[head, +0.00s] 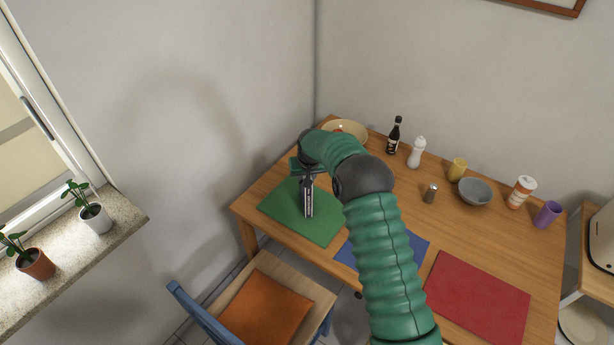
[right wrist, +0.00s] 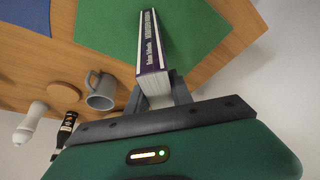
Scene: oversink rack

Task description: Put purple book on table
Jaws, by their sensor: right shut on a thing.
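The purple book (right wrist: 152,42) is upright between the fingers of my right gripper (right wrist: 160,95) in the right wrist view, its spine with white lettering showing. In the head view the book (head: 308,203) hangs below my right gripper (head: 307,180) over the green placemat (head: 285,222). I cannot tell whether its lower edge touches the mat. The wooden table (head: 410,216) stands against the wall corner. My right gripper is shut on the book. My left gripper is out of view.
A grey mug (right wrist: 101,90) stands beside the book in the right wrist view. Bottles, a grey bowl (head: 475,191), cups and a yellow bowl (head: 350,128) line the table's back. Blue and red placemats (head: 477,297) lie to the right. A chair (head: 265,308) stands in front.

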